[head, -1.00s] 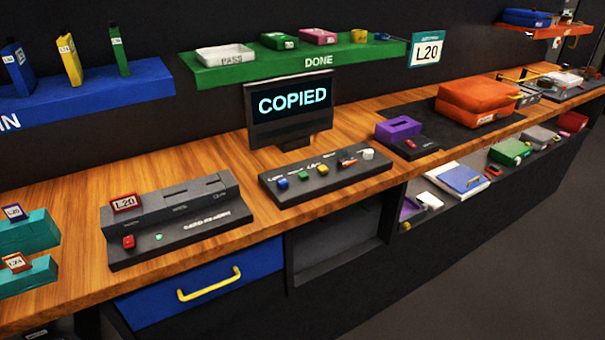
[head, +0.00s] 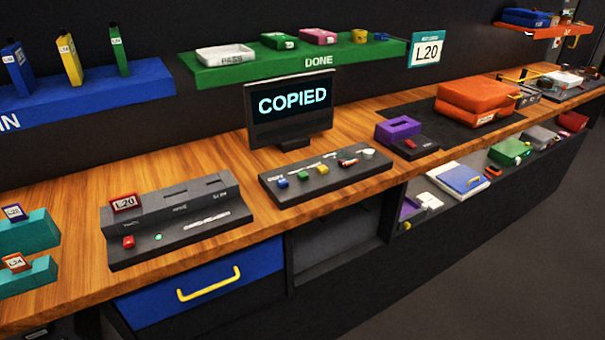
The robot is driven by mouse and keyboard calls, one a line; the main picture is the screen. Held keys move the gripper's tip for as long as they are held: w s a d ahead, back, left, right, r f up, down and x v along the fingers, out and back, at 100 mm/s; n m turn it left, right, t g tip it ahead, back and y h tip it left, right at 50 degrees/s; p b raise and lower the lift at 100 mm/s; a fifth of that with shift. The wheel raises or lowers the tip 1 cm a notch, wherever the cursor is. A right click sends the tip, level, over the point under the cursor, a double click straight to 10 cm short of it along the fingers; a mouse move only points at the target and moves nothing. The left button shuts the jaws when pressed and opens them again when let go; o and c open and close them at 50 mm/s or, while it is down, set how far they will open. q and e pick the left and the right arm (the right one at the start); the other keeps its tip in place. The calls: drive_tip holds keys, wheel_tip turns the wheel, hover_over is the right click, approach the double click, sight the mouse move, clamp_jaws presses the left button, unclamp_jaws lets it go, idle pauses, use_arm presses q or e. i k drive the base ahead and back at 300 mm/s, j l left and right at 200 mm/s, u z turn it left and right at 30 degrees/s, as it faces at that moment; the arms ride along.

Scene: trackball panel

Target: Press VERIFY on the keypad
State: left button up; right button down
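The keypad (head: 325,177) is a dark panel on the wooden bench in front of the monitor. The monitor (head: 290,107) shows "COPIED". Neither of my grippers is in view.
A dark card reader (head: 178,222) with a red L20 card (head: 124,202) stands left of the keypad. A purple box (head: 398,130) and orange case (head: 480,98) stand to the right. A blue drawer (head: 200,285) lies below. Bare wood surrounds the keypad.

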sight(304, 176)
drive_tip(key=j+u, duration=0.15)
drive_tip(key=j, duration=0.45)
drive_tip(key=i+j+u, duration=0.1)
drive_tip(key=j, duration=0.5)
drive_tip(key=i+j, duration=0.05)
